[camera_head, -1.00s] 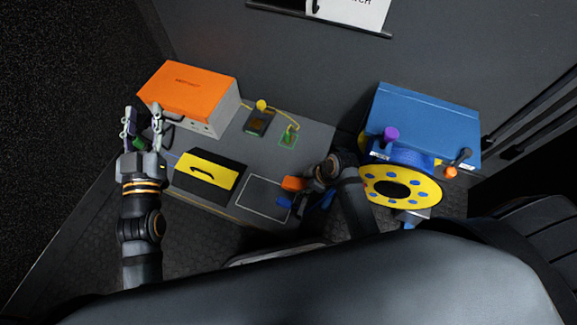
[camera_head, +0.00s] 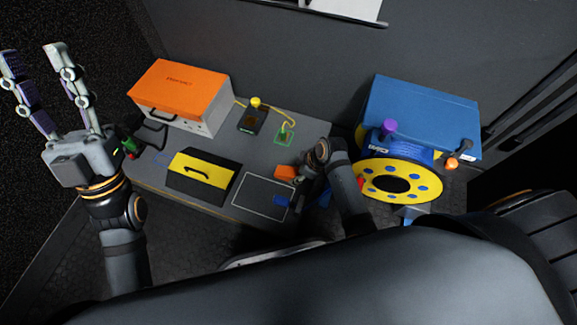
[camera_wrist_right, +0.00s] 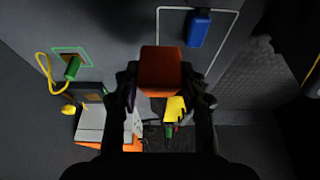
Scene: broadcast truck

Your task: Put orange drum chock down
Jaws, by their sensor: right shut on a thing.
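The orange drum chock (camera_head: 286,172) is a small block held in my right gripper (camera_head: 302,178), above the right part of the grey table. In the right wrist view the chock (camera_wrist_right: 161,70) sits between the two fingers of the right gripper (camera_wrist_right: 161,84), which are shut on it. A white outlined rectangle (camera_head: 246,207) on the table lies just left of that gripper. I cannot tell the chock's exact height above the table. My left gripper (camera_head: 33,62) is open and empty, raised at the far left.
A blue block (camera_head: 281,201) lies by the outline's right edge. A yellow-and-black case (camera_head: 203,170), an orange-topped box (camera_head: 180,88) and a green-outlined spot (camera_head: 285,138) are on the table (camera_head: 165,180). A yellow-faced drum (camera_head: 371,190) and blue case (camera_head: 420,105) stand right.

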